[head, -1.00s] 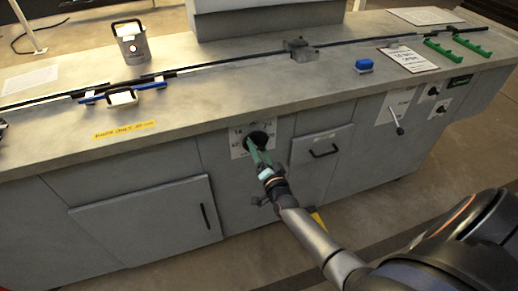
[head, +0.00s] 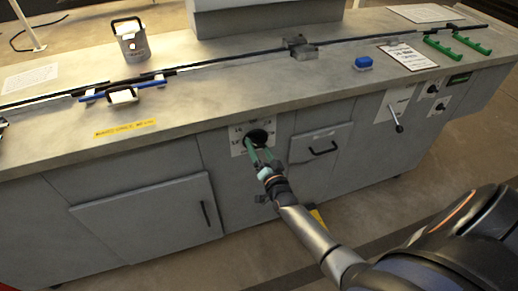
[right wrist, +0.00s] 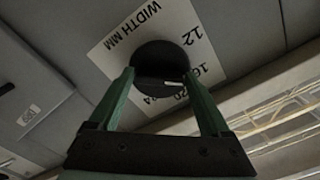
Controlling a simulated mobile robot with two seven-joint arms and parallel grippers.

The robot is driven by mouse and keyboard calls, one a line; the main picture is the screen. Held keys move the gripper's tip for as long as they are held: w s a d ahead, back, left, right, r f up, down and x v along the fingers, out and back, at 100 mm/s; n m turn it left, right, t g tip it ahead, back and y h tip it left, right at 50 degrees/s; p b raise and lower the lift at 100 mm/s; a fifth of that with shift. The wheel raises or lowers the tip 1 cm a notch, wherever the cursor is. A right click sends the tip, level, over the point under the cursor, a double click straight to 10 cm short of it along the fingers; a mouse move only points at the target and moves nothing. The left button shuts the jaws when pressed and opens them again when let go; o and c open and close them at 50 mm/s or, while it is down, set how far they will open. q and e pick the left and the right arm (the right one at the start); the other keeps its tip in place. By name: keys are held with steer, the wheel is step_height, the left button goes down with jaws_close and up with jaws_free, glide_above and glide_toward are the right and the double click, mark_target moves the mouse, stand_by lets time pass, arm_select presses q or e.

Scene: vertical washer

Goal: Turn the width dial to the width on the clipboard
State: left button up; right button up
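The width dial (head: 260,136) is a black round knob on a white plate on the machine's front, left of centre. In the right wrist view the dial (right wrist: 160,60) sits on the plate reading WIDTH MM (right wrist: 140,26), with 12, 16 and 20 visible. A white mark shows at the dial's lower right. My right gripper (right wrist: 159,74) has its green fingers apart, one on either side of the dial. I cannot tell whether they press on it. The clipboard (head: 407,56) lies on the top at right; its text is too small to read. My left gripper is out of view.
A lever (head: 396,121) juts from the front panel at right. A cabinet handle (head: 322,149) is just right of the dial. A grey bucket (head: 132,42) stands at back left.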

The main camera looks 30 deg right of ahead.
steer(key=shift+o, duration=1.2)
steer(key=p+v, duration=0.1)
steer(key=v, duration=1.1)
steer(key=shift+s, duration=0.3)
